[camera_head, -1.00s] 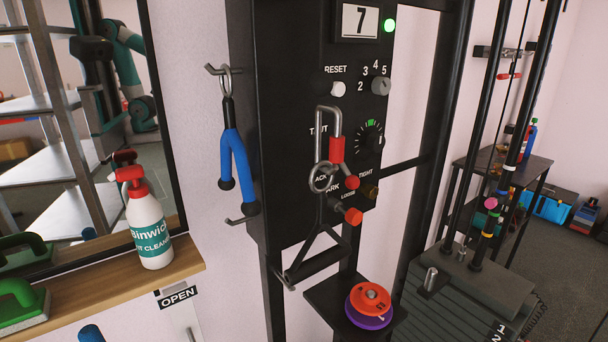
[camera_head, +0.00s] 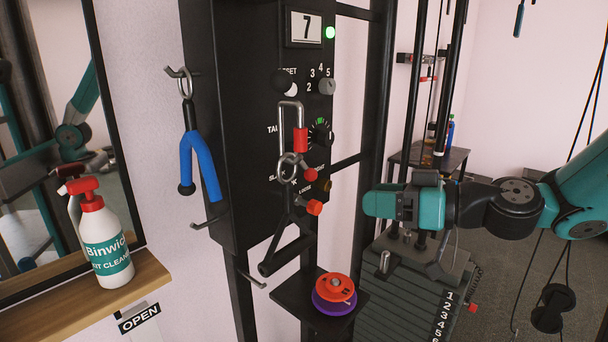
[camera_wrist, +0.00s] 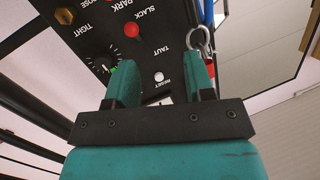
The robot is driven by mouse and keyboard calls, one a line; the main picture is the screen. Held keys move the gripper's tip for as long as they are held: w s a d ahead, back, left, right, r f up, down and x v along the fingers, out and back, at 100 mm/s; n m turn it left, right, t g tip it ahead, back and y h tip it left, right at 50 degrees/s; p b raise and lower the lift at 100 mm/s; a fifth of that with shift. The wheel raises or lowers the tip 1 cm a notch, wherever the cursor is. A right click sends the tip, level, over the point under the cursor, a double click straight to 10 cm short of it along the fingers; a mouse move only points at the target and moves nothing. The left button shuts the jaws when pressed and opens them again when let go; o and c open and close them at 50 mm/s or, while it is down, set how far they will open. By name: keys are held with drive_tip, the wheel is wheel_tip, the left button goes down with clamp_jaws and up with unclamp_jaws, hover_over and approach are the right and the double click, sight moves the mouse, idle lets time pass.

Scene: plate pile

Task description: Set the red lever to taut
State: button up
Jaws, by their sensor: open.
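The red lever shows as a round red knob beside the SLACK and PARK lettering in the wrist view (camera_wrist: 131,30). The knob is away from the TAUT lettering. In the head view the red knob (camera_head: 310,174) sits on the black panel (camera_head: 225,110), close to a hanging metal carabiner with a red sleeve (camera_head: 300,140). My gripper (camera_head: 372,204) is in front of the panel, to the right of the lever and apart from it. In the wrist view its two teal fingers (camera_wrist: 163,66) are spread with nothing between them.
The carabiner carries a black strap handle (camera_head: 285,256) in front of the panel. A white RESET button (camera_wrist: 159,76) and a dial (camera_wrist: 120,75) are near the fingers in the wrist view. Red and purple discs (camera_head: 335,288) sit below. A blue-handled tool (camera_head: 200,165) hangs left.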

sight(314, 170)
drive_tip(key=w+d+t, duration=0.2)
drive_tip(key=w+t, duration=0.1)
drive_tip(key=w, duration=0.1)
drive_tip(key=shift+m, duration=0.4)
drive_tip(key=p+x, duration=0.2)
drive_tip(key=x, duration=0.3)
drive_tip(key=p+x, duration=0.2)
drive_tip(key=x, duration=0.3)
drive_tip(key=p+x, duration=0.2)
drive_tip(key=x, duration=0.3)
drive_tip(key=shift+s+a+r+p, duration=0.1)
drive_tip(key=shift+a+r+p, duration=0.15)
drive_tip(key=shift+a+p, duration=0.2)
drive_tip(key=shift+w+a+f, duration=0.15)
drive_tip(key=shift+w+a, duration=0.1)
drive_tip(key=shift+a, duration=0.2)
clamp_jaws()
